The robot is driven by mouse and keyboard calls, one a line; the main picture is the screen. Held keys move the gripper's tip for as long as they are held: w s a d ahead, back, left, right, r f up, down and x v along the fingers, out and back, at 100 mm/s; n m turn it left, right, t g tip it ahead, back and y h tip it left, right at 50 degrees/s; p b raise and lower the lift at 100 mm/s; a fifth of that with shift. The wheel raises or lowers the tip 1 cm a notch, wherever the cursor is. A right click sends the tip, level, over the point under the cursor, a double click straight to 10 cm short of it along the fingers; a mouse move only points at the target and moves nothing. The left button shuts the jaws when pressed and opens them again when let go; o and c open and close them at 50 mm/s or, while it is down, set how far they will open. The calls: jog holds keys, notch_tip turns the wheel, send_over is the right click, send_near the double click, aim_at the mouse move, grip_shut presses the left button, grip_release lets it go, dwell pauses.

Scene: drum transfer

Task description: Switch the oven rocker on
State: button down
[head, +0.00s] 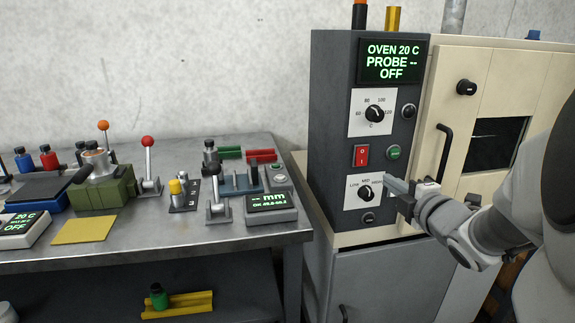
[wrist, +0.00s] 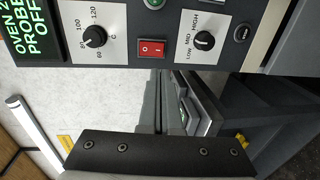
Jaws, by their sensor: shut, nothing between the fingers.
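The oven's red rocker switch (head: 361,155) is on the dark control panel (head: 335,120), left of a green button. It also shows in the wrist view (wrist: 151,48), rotated sideways, with its "I" and "O" marks visible. The oven display (head: 392,62) reads "OVEN 20 C, PROBE --, OFF". My gripper (head: 388,180) is shut and empty, in front of the panel, lower right of the rocker and near the lower dial. In the wrist view the fingers (wrist: 166,88) point up toward the panel, close below the rocker. I see no clear contact with the switch.
The cream oven door has a black handle (head: 444,153). The metal bench (head: 130,250) at left holds levers and fixtures.

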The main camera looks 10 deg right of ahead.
aim_at(362, 164)
jog(key=w, duration=0.3)
jog(key=w+f+b, duration=0.1)
jog(key=w, duration=0.3)
jog(key=w+b, duration=0.1)
jog(key=w, duration=0.3)
jog(key=shift+a+f, duration=0.2)
jog(key=shift+f, duration=0.1)
jog(key=shift+w+f+b, duration=0.2)
jog(key=shift+f+b, duration=0.05)
jog(key=shift+b, duration=0.2)
jog(key=shift+r, duration=0.15)
jog(key=shift+s, duration=0.1)
